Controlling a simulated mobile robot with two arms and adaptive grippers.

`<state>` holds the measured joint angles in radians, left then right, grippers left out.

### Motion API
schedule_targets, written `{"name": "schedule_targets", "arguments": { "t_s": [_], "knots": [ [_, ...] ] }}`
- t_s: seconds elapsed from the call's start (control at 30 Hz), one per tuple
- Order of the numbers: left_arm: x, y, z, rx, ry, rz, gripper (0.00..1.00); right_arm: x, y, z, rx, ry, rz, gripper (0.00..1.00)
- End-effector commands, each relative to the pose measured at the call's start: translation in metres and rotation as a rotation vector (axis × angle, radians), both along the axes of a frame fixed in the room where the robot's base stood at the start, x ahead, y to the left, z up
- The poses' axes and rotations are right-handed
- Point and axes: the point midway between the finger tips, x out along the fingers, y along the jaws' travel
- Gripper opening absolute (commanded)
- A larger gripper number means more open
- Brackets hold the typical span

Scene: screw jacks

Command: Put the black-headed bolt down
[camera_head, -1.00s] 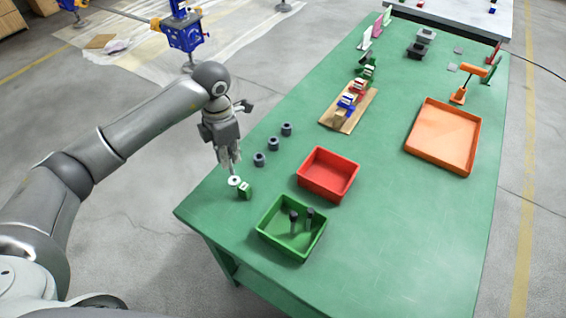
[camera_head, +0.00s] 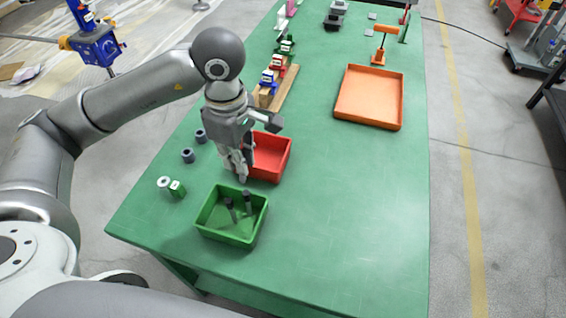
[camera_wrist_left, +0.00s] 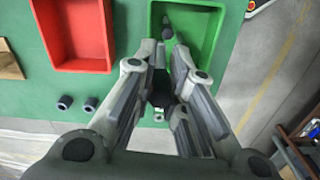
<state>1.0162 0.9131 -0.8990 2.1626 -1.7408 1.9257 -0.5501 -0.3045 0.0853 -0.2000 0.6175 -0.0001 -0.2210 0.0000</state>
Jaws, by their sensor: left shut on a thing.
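My left gripper (camera_head: 240,173) points down beside the red bin and just behind the green bin (camera_head: 231,238). It is shut on the black-headed bolt, whose dark head (camera_wrist_left: 160,90) shows between the fingers in the left wrist view. The bolt's shaft is mostly hidden by the fingers. My right gripper is not in view.
The red bin (camera_head: 270,172) adjoins the gripper. Grey cylinders (camera_head: 187,156), a white ring (camera_head: 163,183) and a small green block (camera_head: 178,190) stand to the left. An orange tray (camera_head: 368,120) lies at the back right. The green table (camera_head: 350,220) is clear to the right.

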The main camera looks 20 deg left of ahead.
Motion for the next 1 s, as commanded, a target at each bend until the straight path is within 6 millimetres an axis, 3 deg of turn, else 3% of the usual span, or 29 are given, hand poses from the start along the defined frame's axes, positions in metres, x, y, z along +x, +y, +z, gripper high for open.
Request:
{"name": "schedule_targets", "arguments": {
  "t_s": [0.17,0.47,0.7,1.0],
  "knots": [
    [0.013,0.009,-0.005,0.002,0.004,-0.014,0.0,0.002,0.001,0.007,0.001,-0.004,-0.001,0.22],
    [0.07,0.036,-0.033,0.0,0.004,-0.013,0.0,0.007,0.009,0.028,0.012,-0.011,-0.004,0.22],
    [0.104,0.052,-0.072,0.001,0.004,-0.014,0.0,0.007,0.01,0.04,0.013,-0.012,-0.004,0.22],
    [0.12,0.06,-0.095,0.001,0.001,-0.017,0.0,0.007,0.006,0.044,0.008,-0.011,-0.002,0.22]
  ]
}}
